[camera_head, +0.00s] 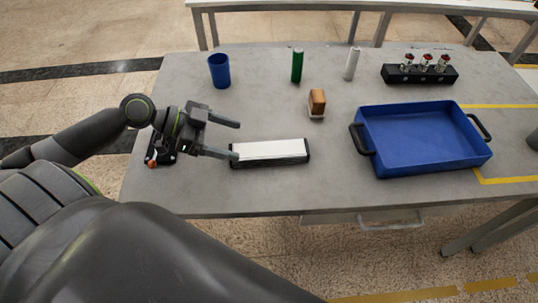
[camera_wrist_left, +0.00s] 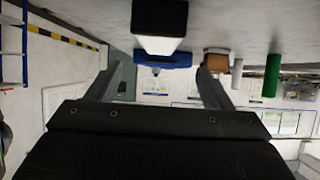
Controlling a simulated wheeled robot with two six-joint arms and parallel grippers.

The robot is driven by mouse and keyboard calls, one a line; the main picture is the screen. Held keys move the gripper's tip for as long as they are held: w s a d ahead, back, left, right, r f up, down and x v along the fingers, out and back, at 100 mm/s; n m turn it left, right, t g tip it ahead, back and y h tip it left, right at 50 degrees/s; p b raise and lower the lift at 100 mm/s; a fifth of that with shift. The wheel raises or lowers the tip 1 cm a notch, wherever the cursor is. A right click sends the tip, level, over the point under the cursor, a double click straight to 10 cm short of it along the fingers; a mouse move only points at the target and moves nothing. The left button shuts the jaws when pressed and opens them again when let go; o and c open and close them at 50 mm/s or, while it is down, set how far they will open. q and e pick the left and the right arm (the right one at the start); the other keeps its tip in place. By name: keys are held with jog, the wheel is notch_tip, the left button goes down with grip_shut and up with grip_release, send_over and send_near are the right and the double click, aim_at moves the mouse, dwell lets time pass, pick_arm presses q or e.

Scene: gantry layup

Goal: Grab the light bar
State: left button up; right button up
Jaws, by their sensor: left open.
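The light bar (camera_head: 270,151) is a long bar with a white top and black ends and sides. It lies flat on the grey table near its front edge. It also shows end-on at the top of the left wrist view (camera_wrist_left: 158,22), which looks upside down. My left gripper (camera_head: 237,140) is open and empty at the bar's left end. Its nearer fingertip overlaps that end in the head view; whether it touches, I cannot tell. In the left wrist view the fingers (camera_wrist_left: 160,85) are spread apart, with the bar outside them. My right gripper is not in view.
A blue tray (camera_head: 372,124) with black handles stands to the right. Behind are a blue cup (camera_head: 219,71), a green cylinder (camera_head: 297,66), a white cylinder (camera_head: 352,64), a brown-topped block (camera_head: 317,102) and a black holder (camera_head: 420,75). A small dark item (camera_head: 160,156) lies beneath my left arm.

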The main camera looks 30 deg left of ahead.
aim_at(268, 149)
pick_arm(q)
jog(key=shift+x, duration=4.45)
jog(key=shift+r, duration=0.25)
jog(key=shift+c, duration=0.3)
jog(key=c, duration=1.1)
